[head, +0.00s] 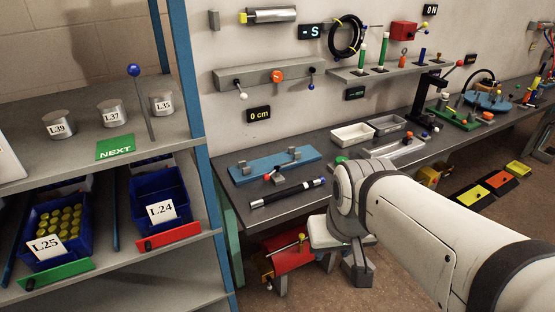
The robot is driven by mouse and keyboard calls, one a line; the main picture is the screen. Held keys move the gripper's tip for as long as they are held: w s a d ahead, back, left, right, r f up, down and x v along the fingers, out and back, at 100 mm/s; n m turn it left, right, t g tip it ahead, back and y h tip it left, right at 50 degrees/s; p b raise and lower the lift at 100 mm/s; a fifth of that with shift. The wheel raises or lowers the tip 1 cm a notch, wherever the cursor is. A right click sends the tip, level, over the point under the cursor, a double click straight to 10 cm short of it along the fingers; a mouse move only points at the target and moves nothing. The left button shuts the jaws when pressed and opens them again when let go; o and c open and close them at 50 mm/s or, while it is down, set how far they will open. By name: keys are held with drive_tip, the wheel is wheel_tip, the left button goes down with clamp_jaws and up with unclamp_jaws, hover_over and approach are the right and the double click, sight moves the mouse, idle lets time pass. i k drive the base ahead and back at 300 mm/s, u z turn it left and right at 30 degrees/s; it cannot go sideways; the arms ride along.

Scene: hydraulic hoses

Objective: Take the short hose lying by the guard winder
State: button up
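A short black hose (287,193) with pale metal ends lies on the dark workbench, near its front left edge. A small grey block with red and black knobs (276,176) sits just behind it. A blue plate (274,167) with two grey blocks lies further back. I cannot tell which of these is the guard winder. My arm comes in from the lower right, and its end, with my gripper (358,270), hangs low in front of the bench edge, right of and apart from the hose. Its fingers are not clear, so open or shut cannot be told.
The workbench (235,201) runs to the right, with white and grey trays (352,134) behind my arm. A red stand (292,262) is below the bench front. A shelf unit (205,212) with blue bins (160,190) stands at left.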

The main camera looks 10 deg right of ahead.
sight(253, 204)
drive_tip(key=i, duration=0.9)
drive_tip(key=u, duration=0.05)
